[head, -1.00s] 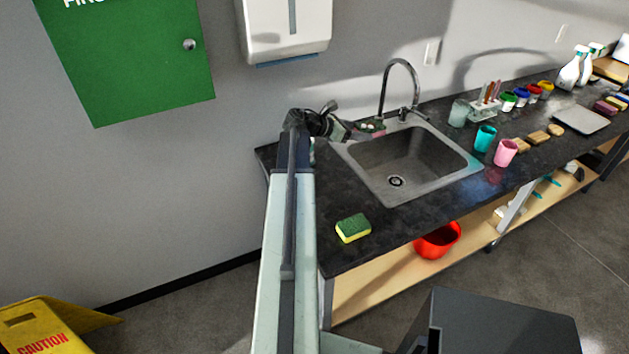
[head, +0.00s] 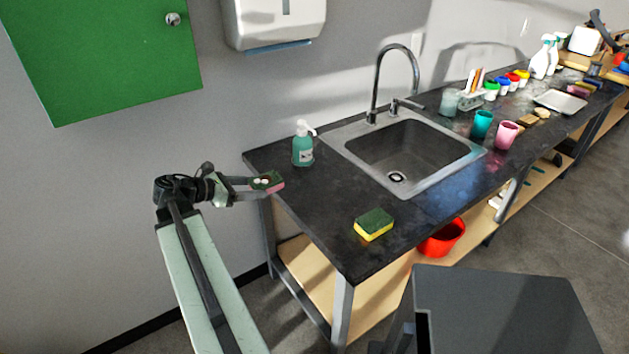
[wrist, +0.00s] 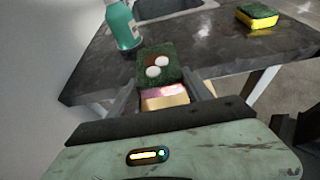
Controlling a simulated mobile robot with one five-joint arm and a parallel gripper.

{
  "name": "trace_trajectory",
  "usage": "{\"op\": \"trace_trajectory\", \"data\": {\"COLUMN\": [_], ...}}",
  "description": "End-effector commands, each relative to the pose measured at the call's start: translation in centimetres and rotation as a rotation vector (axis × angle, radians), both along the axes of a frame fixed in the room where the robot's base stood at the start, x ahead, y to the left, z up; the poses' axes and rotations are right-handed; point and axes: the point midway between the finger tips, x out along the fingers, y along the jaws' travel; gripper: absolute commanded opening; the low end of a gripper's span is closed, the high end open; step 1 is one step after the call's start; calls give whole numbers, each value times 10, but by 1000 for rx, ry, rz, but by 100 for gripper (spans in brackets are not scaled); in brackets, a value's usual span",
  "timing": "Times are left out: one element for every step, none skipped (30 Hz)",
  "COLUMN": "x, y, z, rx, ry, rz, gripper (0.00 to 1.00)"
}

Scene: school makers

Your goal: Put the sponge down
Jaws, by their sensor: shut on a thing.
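My gripper (head: 258,187) is shut on a sponge with a dark green top and a pink side, with two white round spots on top. In the wrist view the held sponge (wrist: 158,68) sits between the two fingers. In the head view it is beside the left end of the dark counter (head: 330,215), and I cannot tell whether it overlaps the edge. A second sponge (head: 374,224), yellow with a green top, lies on the counter near its front edge; it also shows at upper right in the wrist view (wrist: 257,17).
A teal soap bottle (head: 303,146) stands at the counter's back left, near the sink (head: 405,150). Teal (head: 483,124) and pink (head: 506,134) cups stand right of the sink. A red bucket (head: 442,238) is below. The counter between bottle and yellow sponge is clear.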

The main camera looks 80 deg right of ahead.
Motion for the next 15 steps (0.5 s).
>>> {"op": "trace_trajectory", "data": {"x": [-2,-3,-6,-9,-13,-21,-27,-34,-44,-52,-59,-68,-75,-82,-90], "y": [-1,-2,-4,-6,-10,-16,-22,-28,-37,-44,-50,-59,-66,-72,-80], "z": [0,0,0,0,0,0,0,0,0,0,0,0,0,0,0], "rx": [0,0,0,0,0,-1,0,0,0,0,-1,0,0,0,0], "ry": [0,0,0,0,0,-1,0,0,0,0,-1,0,0,0,0], "rz": [-3,-5,-8,-10,-12,-17,-17,-18,-20,-22,-21,-22,-22,-22,-22], "gripper": [32,32,32,32,32,32,32,32,32,32,32,32,32,32,32]}}
